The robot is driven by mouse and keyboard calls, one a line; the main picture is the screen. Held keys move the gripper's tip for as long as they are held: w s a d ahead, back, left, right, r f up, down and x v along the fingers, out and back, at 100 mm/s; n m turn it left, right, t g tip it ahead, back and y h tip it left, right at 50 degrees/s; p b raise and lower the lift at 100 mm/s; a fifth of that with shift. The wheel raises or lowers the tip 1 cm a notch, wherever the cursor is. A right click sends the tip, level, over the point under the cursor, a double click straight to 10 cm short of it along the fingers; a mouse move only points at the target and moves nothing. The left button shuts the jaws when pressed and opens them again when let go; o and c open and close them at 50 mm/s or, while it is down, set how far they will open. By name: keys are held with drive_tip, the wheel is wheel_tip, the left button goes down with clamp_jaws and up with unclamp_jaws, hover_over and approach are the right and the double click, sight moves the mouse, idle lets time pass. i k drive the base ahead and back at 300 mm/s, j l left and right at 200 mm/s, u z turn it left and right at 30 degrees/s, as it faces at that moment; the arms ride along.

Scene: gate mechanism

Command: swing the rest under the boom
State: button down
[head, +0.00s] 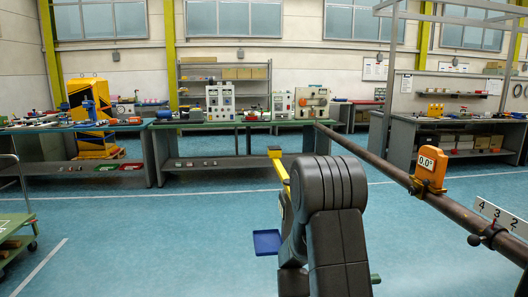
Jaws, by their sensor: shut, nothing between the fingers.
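The boom (365,155) is a long brown bar. It runs from the green-topped bench in the middle toward the lower right, level by its orange gauge (431,170), which reads 0.0°. A yellow piece (279,166) with a flat top stands left of the boom, just behind my dark arm. It may be the rest, but its lower part is hidden and I cannot tell. The piece shows clear of the boom in the picture. My dark ribbed arm fills the lower middle. My gripper does not show; the arm may hide it.
A white number plate (500,217) and a dark clamp knob (474,240) sit by the boom at right. A blue tray (267,242) is left of my arm. A green trolley (15,232) stands at far left. The blue floor between is clear.

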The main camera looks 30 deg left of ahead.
sight(274, 152)
drive_tip(key=i+j, duration=0.15)
drive_tip(key=j, duration=0.15)
drive_tip(key=i+j, duration=0.1)
drive_tip(key=j, duration=0.2)
drive_tip(key=i+j, duration=0.1)
drive_tip(key=j, duration=0.3)
drive_tip(key=i+j, duration=0.1)
drive_tip(key=j, duration=0.25)
drive_tip(key=i+j, duration=0.1)
drive_tip(key=j, duration=0.3)
drive_tip(key=i+j, duration=0.1)
drive_tip(key=j, duration=0.3)
drive_tip(key=i+j, duration=0.1)
drive_tip(key=j, duration=0.25)
drive_tip(key=i+j, duration=0.1)
drive_tip(key=j, duration=0.3)
drive_tip(key=i+j+u, duration=0.1)
drive_tip(key=j, duration=0.25)
drive_tip(key=i+j, duration=0.6)
drive_tip(key=i, duration=0.15)
drive_tip(key=i+j, duration=0.6)
drive_tip(key=i+j+u, duration=0.05)
drive_tip(key=i, duration=0.05)
